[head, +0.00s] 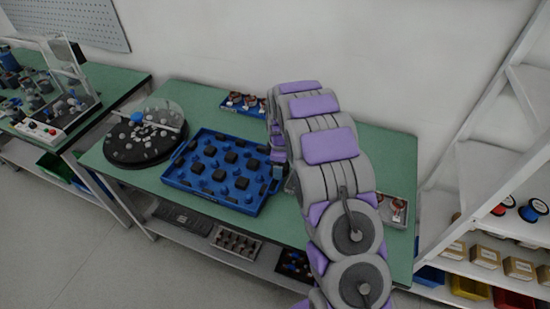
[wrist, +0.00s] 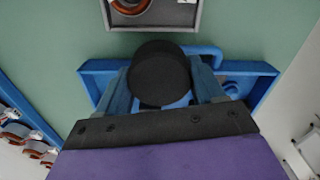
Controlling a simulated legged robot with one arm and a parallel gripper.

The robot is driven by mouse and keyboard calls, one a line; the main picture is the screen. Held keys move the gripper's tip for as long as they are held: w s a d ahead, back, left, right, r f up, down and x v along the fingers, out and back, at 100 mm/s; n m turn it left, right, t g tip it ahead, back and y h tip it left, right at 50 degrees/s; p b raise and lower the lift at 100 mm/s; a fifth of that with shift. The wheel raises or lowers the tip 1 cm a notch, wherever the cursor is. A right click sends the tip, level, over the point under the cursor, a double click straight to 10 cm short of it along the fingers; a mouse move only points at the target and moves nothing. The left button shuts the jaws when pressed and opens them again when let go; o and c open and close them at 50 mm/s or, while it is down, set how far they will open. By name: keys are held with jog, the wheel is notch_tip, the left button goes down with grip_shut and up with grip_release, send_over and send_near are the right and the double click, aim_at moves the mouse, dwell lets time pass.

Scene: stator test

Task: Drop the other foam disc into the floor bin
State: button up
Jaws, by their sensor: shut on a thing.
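In the wrist view, my gripper (wrist: 160,82) is shut on a black foam disc (wrist: 157,72), with one blue finger on each side of it. The disc hides what lies directly behind it. In the head view, my grey and purple arm reaches over the green table and mostly hides the gripper; the held disc cannot be made out there. No floor bin can be identified for certain in either view.
A blue tray (head: 217,197) with several dark pieces lies on the green table (head: 172,98), beside a round black turntable (head: 121,153). A blue stator tray (head: 232,101) stands behind. A grey tray (head: 405,222) is at right, near white shelves (head: 487,172).

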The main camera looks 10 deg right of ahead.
jog(key=shift+s+d+r+p, duration=0.15)
jog(key=shift+s+d, duration=0.1)
jog(key=shift+s, duration=0.8)
jog(key=shift+s+d+r+p, duration=0.1)
jog(key=shift+s+d+p, duration=0.1)
jog(key=shift+s, duration=0.8)
jog(key=shift+s+d+r+p, duration=0.15)
jog(key=shift+s+d, duration=0.1)
jog(key=shift+s, duration=0.8)
jog(key=shift+f, duration=0.1)
